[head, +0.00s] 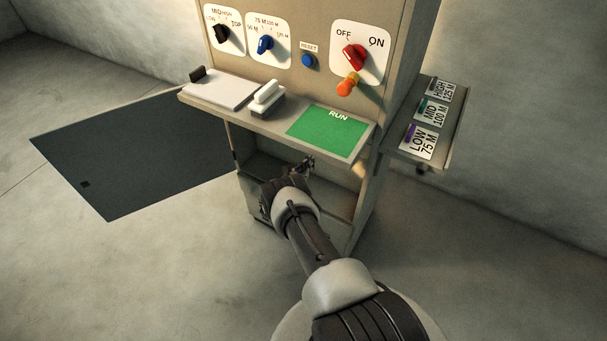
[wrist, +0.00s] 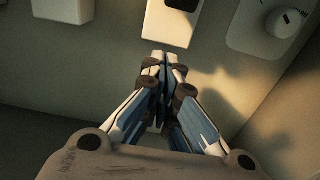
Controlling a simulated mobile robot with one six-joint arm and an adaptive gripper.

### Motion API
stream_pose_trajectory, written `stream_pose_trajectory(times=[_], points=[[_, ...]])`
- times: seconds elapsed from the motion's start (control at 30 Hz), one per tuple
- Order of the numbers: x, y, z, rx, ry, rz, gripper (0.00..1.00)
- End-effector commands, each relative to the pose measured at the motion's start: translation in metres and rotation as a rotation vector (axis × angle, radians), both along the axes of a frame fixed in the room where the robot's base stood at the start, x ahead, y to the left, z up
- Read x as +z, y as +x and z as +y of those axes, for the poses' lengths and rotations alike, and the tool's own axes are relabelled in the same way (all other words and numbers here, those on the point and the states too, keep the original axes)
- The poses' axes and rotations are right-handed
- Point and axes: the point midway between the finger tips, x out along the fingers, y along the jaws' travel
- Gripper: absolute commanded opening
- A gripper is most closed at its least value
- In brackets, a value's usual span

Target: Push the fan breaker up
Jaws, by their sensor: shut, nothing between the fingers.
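My gripper (head: 308,163) is shut and empty, reaching into the open lower compartment (head: 272,172) of the cabinet, under its shelf. In the wrist view the closed fingertips (wrist: 163,62) point at a white box (wrist: 168,24) with a dark part at its top edge. This may be the fan breaker, but no label is readable, and its lever position cannot be told. In the head view the breaker is hidden by the shelf and my arm.
Beside the white box are another pale box (wrist: 64,10) and a plate with a round knob (wrist: 285,22). The cabinet door (head: 130,150) hangs open at left. The shelf holds a green RUN panel (head: 328,133). A side shelf (head: 448,118) holds labelled cards. A red knob (head: 354,57) is above.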

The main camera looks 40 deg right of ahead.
Motion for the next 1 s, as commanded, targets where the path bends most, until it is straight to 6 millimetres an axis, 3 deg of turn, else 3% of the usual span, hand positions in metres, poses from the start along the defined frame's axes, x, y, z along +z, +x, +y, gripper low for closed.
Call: stream_pose_trajectory(times=[0.33, 1.0], points=[[0.032, -0.002, 0.007, 0.001, 0.0, 0.0, 0.0], [0.043, -0.004, 0.01, -0.001, 0.037, 0.014, 0.0]])
